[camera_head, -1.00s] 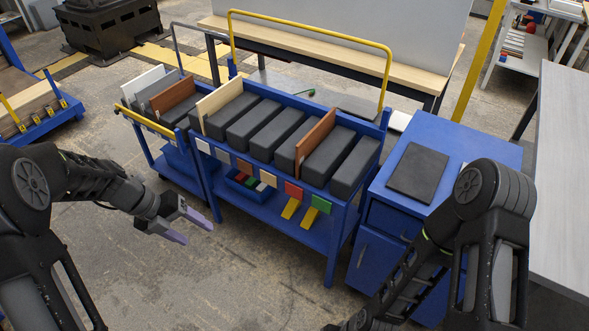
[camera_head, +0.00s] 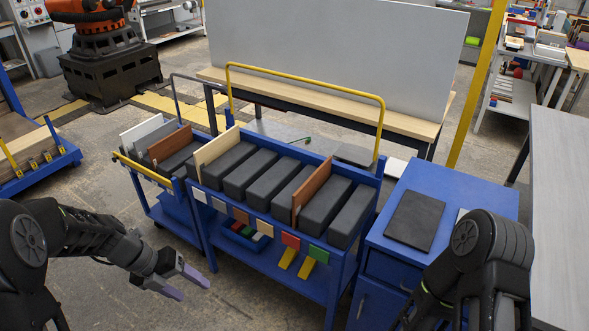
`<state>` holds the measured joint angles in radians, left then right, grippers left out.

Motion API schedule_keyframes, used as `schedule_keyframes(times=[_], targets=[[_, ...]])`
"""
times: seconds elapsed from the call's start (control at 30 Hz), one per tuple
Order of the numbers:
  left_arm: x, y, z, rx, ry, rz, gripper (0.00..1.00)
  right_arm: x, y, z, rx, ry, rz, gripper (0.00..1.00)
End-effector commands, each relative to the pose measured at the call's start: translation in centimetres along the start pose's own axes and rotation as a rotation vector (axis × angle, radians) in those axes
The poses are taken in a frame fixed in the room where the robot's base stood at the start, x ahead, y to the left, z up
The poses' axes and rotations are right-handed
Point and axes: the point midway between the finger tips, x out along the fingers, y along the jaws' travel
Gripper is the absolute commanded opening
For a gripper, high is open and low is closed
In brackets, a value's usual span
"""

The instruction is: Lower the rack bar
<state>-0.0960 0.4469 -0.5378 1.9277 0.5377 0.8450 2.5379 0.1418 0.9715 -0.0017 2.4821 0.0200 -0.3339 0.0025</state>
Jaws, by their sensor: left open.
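A yellow rack bar (camera_head: 310,79) stands raised over the back of a blue rack (camera_head: 272,209). The rack holds black blocks, a cream board (camera_head: 217,148) and a brown board (camera_head: 312,188) upright between them. My left gripper (camera_head: 194,288) is open and empty, with light purple fingertips. It is at the lower left, in front of the rack and apart from the bar. My right arm (camera_head: 470,270) is at the lower right, in front of the blue cabinet; its gripper is out of the picture.
A smaller blue cart (camera_head: 168,213) with upright boards and a low yellow bar (camera_head: 148,171) stands left of the rack. The blue cabinet (camera_head: 480,207) on the right bears a black plate (camera_head: 415,220). A grey table (camera_head: 563,210) is far right.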

Motion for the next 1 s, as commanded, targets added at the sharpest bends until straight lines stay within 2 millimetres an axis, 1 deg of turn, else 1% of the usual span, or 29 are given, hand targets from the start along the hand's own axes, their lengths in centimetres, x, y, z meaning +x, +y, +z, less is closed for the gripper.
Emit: schedule_keyframes(times=[0.03, 0.07, 0.17, 0.2, 0.27, 0.3, 0.37, 0.4, 0.43, 0.47, 0.5, 0.57, 0.6, 0.7, 0.8, 0.9, 1.0], targets=[[1.2, 0.4, -0.6, 0.054, 0.013, 0.014, 0.64, 0.2, 0.1, 0.0, 0.0, 0.0, 0.0, 0.15], [1.9, 0.8, -0.9, 0.098, 0.019, 0.026, 0.64, 0.3, 0.1, 0.0, 0.0, 0.001, -0.001, 0.13], [5.2, 2.0, -2.5, 0.318, 0.057, 0.073, 0.64, 0.7, 0.2, 0.0, -0.001, 0.002, -0.002, 0.04], [6.8, 2.6, -3.4, 0.434, 0.079, 0.093, 0.64, 0.9, 0.2, -0.1, -0.001, 0.003, -0.002, 0.01], [9.4, 3.6, -5.0, 0.638, 0.119, 0.119, 0.64, 1.2, 0.3, -0.1, -0.002, 0.004, -0.003, 0.0], [11.2, 4.2, -6.3, 0.794, 0.151, 0.132, 0.64, 1.4, 0.3, -0.1, -0.002, 0.005, -0.004, 0.0], [14.0, 4.9, -8.3, 1.048, 0.201, 0.14, 0.64, 1.8, 0.4, -0.1, -0.003, 0.006, -0.005, 0.0], [15.8, 5.3, -9.8, 1.231, 0.235, 0.138, 0.64, 2.0, 0.5, -0.1, -0.003, 0.007, -0.006, 0.0], [17.1, 5.5, -11.0, 1.37, 0.26, 0.131, 0.64, 2.2, 0.5, -0.2, -0.004, 0.008, -0.006, 0.0], [18.4, 5.6, -12.2, 1.515, 0.283, 0.12, 0.64, 2.4, 0.6, -0.2, -0.004, 0.009, -0.007, 0.0], [20.0, 5.6, -13.7, 1.705, 0.308, 0.101, 0.64, 2.6, 0.6, -0.2, -0.005, 0.01, -0.008, 0.0], [22.1, 5.2, -15.9, 1.984, 0.332, 0.065, 0.64, 3.0, 0.7, -0.2, -0.005, 0.011, -0.009, 0.0], [23.3, 4.9, -17.4, 2.161, 0.34, 0.039, 0.64, 3.2, 0.7, -0.2, -0.006, 0.012, -0.01, 0.0], [25.7, 3.5, -20.5, 2.552, 0.328, -0.024, 0.64, 3.6, 0.8, -0.3, -0.007, 0.013, -0.012, 0.0], [27.1, 2.1, -22.7, 2.846, 0.291, -0.065, 0.64, 3.8, 0.8, -0.3, -0.008, 0.014, -0.013, 0.0], [27.7, 1.0, -24.0, 3.029, 0.252, -0.082, 0.64, 4.0, 0.8, -0.3, -0.008, 0.015, -0.014, 0.0], [28.0, 0.4, -24.5, 3.118, 0.232, -0.084, 0.64, 4.0, 0.8, -0.3, -0.008, 0.015, -0.014, 0.0]])
